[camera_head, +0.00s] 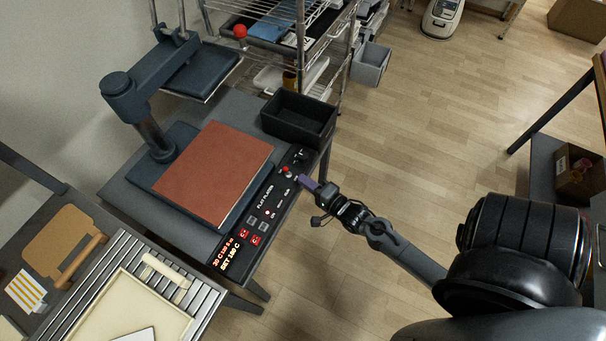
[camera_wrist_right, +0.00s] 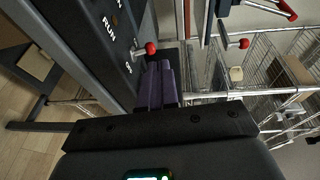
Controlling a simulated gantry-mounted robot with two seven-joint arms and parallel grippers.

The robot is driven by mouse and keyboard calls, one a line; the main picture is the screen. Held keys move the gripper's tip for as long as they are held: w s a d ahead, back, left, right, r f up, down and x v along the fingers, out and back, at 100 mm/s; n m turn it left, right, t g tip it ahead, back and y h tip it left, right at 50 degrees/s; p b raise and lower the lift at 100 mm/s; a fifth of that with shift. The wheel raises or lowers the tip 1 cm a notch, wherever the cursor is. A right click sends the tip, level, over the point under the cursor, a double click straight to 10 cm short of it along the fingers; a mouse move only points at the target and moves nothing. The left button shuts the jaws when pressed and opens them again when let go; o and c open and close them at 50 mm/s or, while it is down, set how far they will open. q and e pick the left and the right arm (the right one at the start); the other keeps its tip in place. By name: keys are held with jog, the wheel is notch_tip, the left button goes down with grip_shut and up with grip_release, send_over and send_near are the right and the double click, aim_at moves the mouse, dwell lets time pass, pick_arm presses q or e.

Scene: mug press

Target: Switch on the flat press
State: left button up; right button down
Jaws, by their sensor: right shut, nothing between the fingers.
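The flat press (camera_head: 150,135) stands on a grey table at the left, with a reddish-brown pad (camera_head: 215,170) on its bed. Its black control panel (camera_head: 262,212) is marked FLAT PLATEN and has a lit display (camera_head: 228,252) reading 30 C and SET 180 C. A small red-tipped lever (camera_head: 287,171) stands near the panel's far end; a red ball tip (camera_wrist_right: 150,47) shows just beyond my fingers in the right wrist view. My right gripper (camera_head: 307,184) has purple fingers (camera_wrist_right: 157,85), shut and empty, close beside the lever; contact cannot be told. My left gripper is not in view.
A black open bin (camera_head: 298,118) sits at the table's far right corner, near the panel. A wire shelf (camera_head: 300,50) stands behind, and another press with a red knob (camera_head: 240,31) is there. A slatted metal rack (camera_head: 130,290) is at the lower left.

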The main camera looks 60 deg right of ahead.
jog(key=s+a+r+b, duration=0.1)
jog(key=s+r, duration=0.1)
jog(key=s, duration=0.6)
jog(key=shift+s+a+r, duration=0.2)
jog(key=shift+s+r, duration=0.1)
jog(key=shift+s, duration=0.05)
